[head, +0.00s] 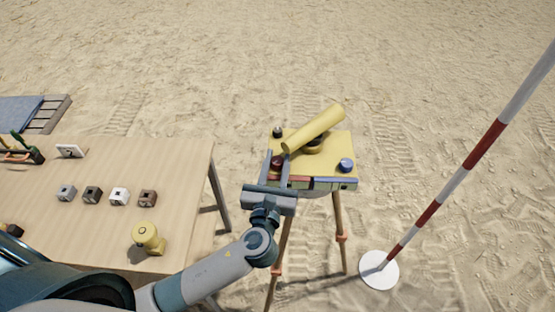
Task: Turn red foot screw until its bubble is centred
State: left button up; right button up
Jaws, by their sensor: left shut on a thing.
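A yellow levelling instrument with a tilted yellow telescope tube (314,127) stands on a tripod right of the table. Its yellow plate (330,147) carries a dark red foot screw (277,162) at the front left, a blue screw (346,165) at the right and a black screw (277,132) at the back left. My left gripper (276,159) reaches in from the front, its two fingers either side of the red screw and shut on it. Coloured strips, red (288,180) and blue (341,181), run along the plate's front edge. Any bubble there is too small to read.
A wooden table (185,165) at left holds several small blocks, a yellow cylindrical object (148,238) and a small white-faced item (70,151). A red-and-white pole (449,182) rises from a white disc (379,270) at right. Sand lies open behind.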

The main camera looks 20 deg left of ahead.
pick_arm(q)
jog(key=shift+r, duration=0.1)
dwell(0.3)
jog(key=o, duration=1.1)
jog(key=shift+c, duration=0.2)
jog(key=shift+s, duration=0.1)
jog(key=shift+s+d+f+b, duration=0.1)
jog(key=shift+s+f+b, duration=0.1)
jog(key=shift+s+b, duration=0.35)
jog(key=s+d+b, duration=0.2)
jog(key=s+b, duration=0.3)
jog(key=s, duration=1)
jog(key=shift+s+d+r, duration=0.15)
jog(key=shift+s+d, duration=0.2)
jog(key=shift+s, duration=0.05)
